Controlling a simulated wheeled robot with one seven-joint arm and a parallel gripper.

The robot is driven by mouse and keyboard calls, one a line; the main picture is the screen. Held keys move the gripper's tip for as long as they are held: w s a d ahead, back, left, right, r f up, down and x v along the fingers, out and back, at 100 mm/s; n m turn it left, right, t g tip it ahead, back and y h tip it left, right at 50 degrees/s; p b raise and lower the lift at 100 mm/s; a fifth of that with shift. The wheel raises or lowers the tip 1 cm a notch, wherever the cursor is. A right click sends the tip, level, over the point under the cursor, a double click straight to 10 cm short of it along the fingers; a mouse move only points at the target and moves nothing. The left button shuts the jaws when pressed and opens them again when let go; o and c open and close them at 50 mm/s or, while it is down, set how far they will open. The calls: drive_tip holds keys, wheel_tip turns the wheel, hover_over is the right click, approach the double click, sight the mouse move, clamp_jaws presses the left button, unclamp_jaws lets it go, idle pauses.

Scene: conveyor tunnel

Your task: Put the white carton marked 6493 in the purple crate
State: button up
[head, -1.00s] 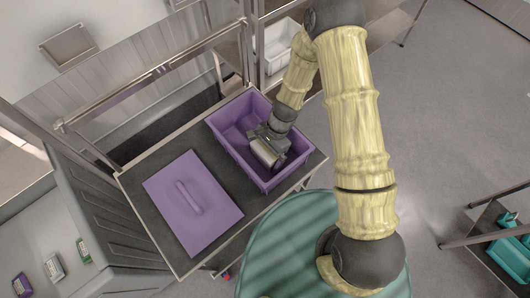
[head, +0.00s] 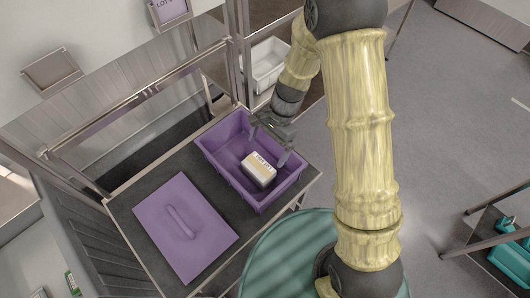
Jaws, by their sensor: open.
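The purple crate (head: 214,159) stands open on the dark cart top. A white carton with a tan side (head: 258,172) lies inside it, towards the crate's near right part. Dark print shows on the carton's upper face, but I cannot read it surely as 6493. My gripper (head: 271,141) is open and empty, over the crate's far right side. It is up and behind the carton, apart from it.
A purple lid (head: 186,228) with a handle lies flat on the cart (head: 130,205) left of the crate. A white bin (head: 268,62) sits on the rack behind. Teal bins (head: 515,258) stand at the far right. Metal rails border the cart's back.

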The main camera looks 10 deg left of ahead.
idle(0.8)
drive_tip(key=s+d+r+n+t+h, duration=0.1)
drive_tip(key=s+d+r+n+t, duration=0.1)
drive_tip(key=d+r, duration=0.5)
drive_tip(key=s+d+r+n+t+h, duration=0.2)
drive_tip(key=d+r+n, duration=0.4)
drive_tip(key=d, duration=0.6)
drive_tip(key=shift+s+d+r+t, duration=0.15)
drive_tip(key=shift+s+r+t, duration=0.45)
drive_tip(key=shift+t, duration=0.4)
drive_tip(key=shift+w+r, duration=0.1)
drive_tip(key=shift+w, duration=0.05)
